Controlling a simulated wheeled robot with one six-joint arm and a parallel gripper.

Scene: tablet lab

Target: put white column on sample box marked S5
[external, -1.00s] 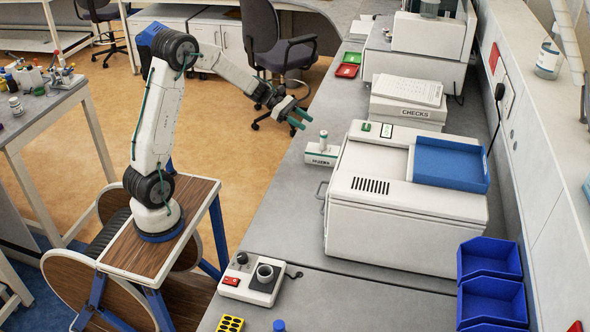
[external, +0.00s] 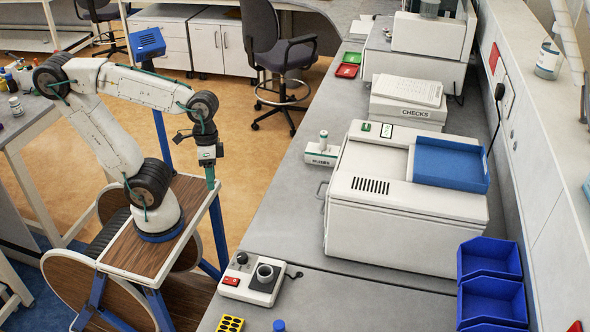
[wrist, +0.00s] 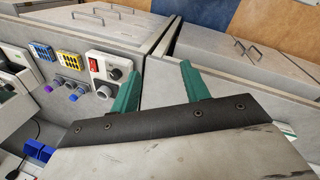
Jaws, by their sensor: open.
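A small white column with a green band (external: 323,140) stands upright on a low white block (external: 321,155) at the bench's left edge; the block's lettering is too small to read. I cannot tell whether this is the task's column. No box with a readable S5 mark shows. My gripper (external: 209,178) points down beside my wooden platform, left of the bench and apart from it. In the wrist view, its two green fingers (wrist: 160,88) are spread apart with nothing between them.
A control box with a red switch (external: 253,280) sits on the near bench. A large white machine (external: 405,235) carries a blue tray (external: 450,164). Blue bins (external: 490,262) stand at the right. In the wrist view, several capped tubes (wrist: 72,90) lie near a yellow rack (wrist: 71,58).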

